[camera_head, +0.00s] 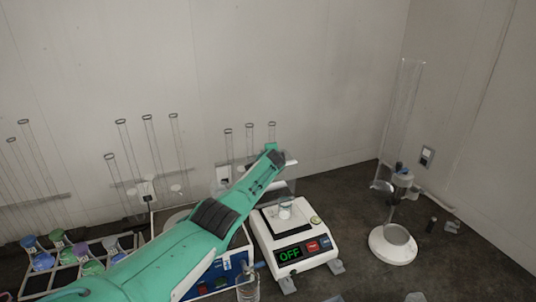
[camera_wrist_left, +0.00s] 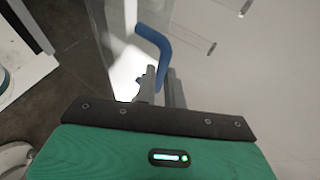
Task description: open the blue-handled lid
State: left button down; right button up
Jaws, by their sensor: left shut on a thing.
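The blue handle (camera_wrist_left: 155,42) of the lid shows in the left wrist view as a bent bar, with its lower end between my left fingers. My left gripper (camera_wrist_left: 162,85) is shut on this handle. In the head view, my green left arm reaches from the lower left to the middle, and the gripper end lies above and behind the white balance. The handle is hidden there. A see-through panel (camera_wrist_left: 117,30) stands beside the handle in the wrist view; I cannot tell how far the lid is open. My right gripper is not in view.
A white balance (camera_head: 296,243) reading OFF stands right of my arm. A blue-fronted device (camera_head: 220,272) is partly hidden under the arm. A rack of flasks (camera_head: 68,277) is at the lower left. A clear column on a white stand (camera_head: 393,245) is at the right.

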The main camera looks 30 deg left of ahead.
pick_arm(q)
jog(key=shift+w+a+r, duration=0.2)
jog(key=shift+w+r, duration=0.15)
jog(key=shift+r, duration=0.2)
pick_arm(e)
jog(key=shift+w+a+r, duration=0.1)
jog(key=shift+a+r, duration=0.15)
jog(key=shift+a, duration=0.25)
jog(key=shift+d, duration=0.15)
pick_arm(q)
jog(key=c, duration=1.6)
grip_release()
jog(key=shift+o, duration=0.5)
jog(key=shift+s+d+r, duration=0.1)
jog(key=shift+s+d, duration=0.05)
jog(key=shift+s, duration=0.1)
jog(key=shift+f, duration=0.25)
